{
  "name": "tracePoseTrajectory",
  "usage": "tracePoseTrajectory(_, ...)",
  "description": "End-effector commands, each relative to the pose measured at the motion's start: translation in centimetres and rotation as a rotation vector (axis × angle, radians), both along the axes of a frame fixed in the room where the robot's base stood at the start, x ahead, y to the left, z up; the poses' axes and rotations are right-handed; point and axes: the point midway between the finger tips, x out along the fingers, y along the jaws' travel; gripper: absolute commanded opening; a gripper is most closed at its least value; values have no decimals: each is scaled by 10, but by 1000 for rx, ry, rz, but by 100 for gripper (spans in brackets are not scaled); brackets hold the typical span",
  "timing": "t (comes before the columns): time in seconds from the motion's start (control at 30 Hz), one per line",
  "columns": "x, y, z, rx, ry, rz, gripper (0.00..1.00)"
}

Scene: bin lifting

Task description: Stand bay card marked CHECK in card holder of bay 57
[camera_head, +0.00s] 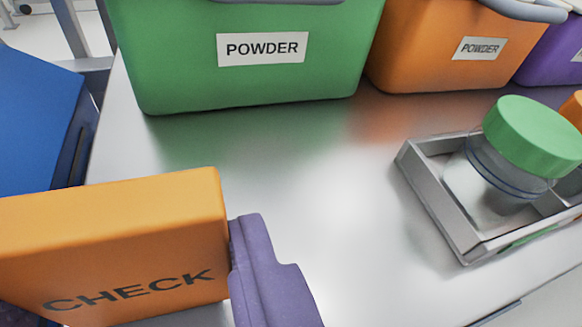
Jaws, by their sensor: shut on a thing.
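The orange bay card (110,240) marked CHECK is at the lower left, close to the camera, and its left and lower parts run out of the picture. My gripper (262,265) shows as one purple finger against the card's right edge; the other finger is out of view. It is shut on the card, which appears raised in front of the grey metal surface. No card holder and no bay number 57 can be made out.
A green bin (250,85) and an orange bin (420,70), both labelled POWDER, stand at the back, with a purple bin (555,55) at the right. A green-lidded jar (530,140) stands in a metal tray (440,205). A blue object (35,115) is at left. The middle surface is clear.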

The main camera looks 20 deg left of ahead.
Motion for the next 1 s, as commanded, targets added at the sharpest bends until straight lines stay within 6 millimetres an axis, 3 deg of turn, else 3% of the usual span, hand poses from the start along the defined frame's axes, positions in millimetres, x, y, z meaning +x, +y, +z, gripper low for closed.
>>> tracePoseTrajectory(0.43,66,1,-6,0,-1,0,33)
tracePoseTrajectory(0.7,85,1,-8,-1,-2,0,33)
tracePoseTrajectory(0.87,82,1,-41,0,2,1,33)
tracePoseTrajectory(1.0,83,1,-43,-1,-1,0,33)
